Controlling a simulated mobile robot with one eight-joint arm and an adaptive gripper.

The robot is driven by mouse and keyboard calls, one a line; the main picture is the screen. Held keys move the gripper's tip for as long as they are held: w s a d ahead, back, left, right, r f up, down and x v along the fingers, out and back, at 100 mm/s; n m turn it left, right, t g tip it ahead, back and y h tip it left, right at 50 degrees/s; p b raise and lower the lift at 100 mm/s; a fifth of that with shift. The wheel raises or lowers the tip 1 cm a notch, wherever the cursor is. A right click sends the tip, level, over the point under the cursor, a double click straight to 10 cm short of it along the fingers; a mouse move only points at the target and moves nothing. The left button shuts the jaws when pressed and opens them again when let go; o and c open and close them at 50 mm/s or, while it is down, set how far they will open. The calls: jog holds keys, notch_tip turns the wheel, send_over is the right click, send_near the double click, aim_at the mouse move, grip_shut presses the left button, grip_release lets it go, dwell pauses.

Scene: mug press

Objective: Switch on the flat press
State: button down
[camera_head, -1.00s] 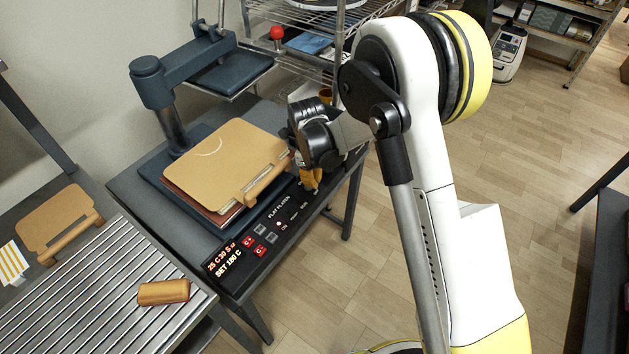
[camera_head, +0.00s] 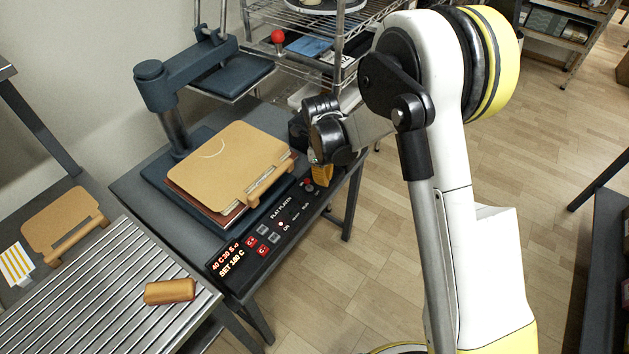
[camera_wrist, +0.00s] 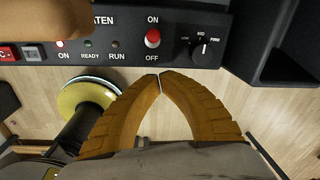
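The flat press (camera_head: 262,245) stands on a dark table, its control panel along the front edge. Its display (camera_head: 228,258) is lit and reads about 40 C with SET 180 C. In the wrist view, the red-capped switch (camera_wrist: 153,38) sits between the ON and OFF labels; I cannot tell its tilt for sure. The ON lamp (camera_wrist: 60,44) glows, while the READY and RUN lamps look dark. My gripper (camera_head: 322,180) is at the right end of the panel. In the wrist view, its orange fingers (camera_wrist: 160,78) meet at the tips, shut and empty, just below the switch.
A tan board (camera_head: 225,165) with a roller-like handle lies on the press base, beside the swung-aside upper arm (camera_head: 195,75). A strength knob (camera_wrist: 204,50) is right of the switch. A slatted table (camera_head: 110,290) holds a brown block (camera_head: 169,291).

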jog(key=w+a+r+p, duration=0.2)
jog(key=a+r+p, duration=0.2)
jog(key=r, duration=0.4)
jog(key=shift+w+a+r, duration=0.2)
jog(key=shift+w, duration=0.05)
